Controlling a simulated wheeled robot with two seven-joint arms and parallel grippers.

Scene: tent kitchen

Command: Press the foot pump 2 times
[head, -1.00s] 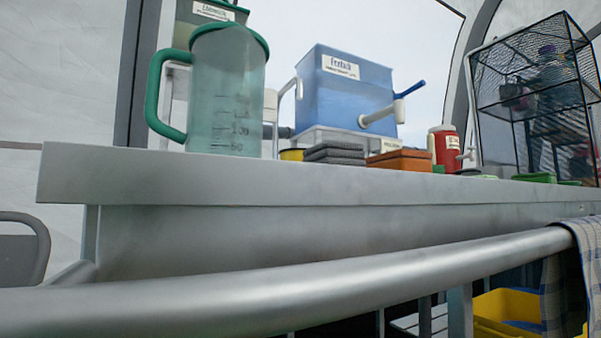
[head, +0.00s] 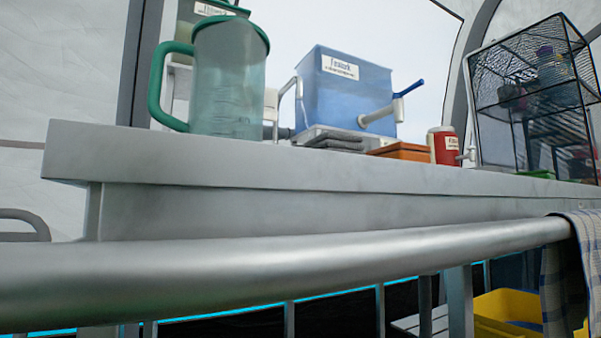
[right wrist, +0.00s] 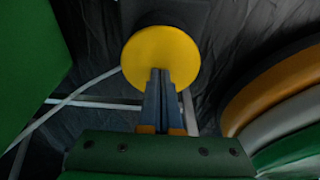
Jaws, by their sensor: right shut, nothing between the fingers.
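The foot pump shows in the right wrist view as a round yellow pad (right wrist: 160,48) on a dark base near the floor. My right gripper (right wrist: 160,72) is shut and empty. Its fingertips overlap the lower middle of the yellow pad in that view; I cannot tell whether they touch it. The fingers hide part of the pad. The foot pump does not show in the head view, and neither gripper shows there.
A grey counter (head: 300,176) with a thick metal rail (head: 300,268) fills the head view. A green-lidded jug (head: 228,85) and a blue tank (head: 345,92) stand on it. Curved orange, grey and green shapes (right wrist: 285,95) lie right of the pump; a green panel (right wrist: 25,60) is left.

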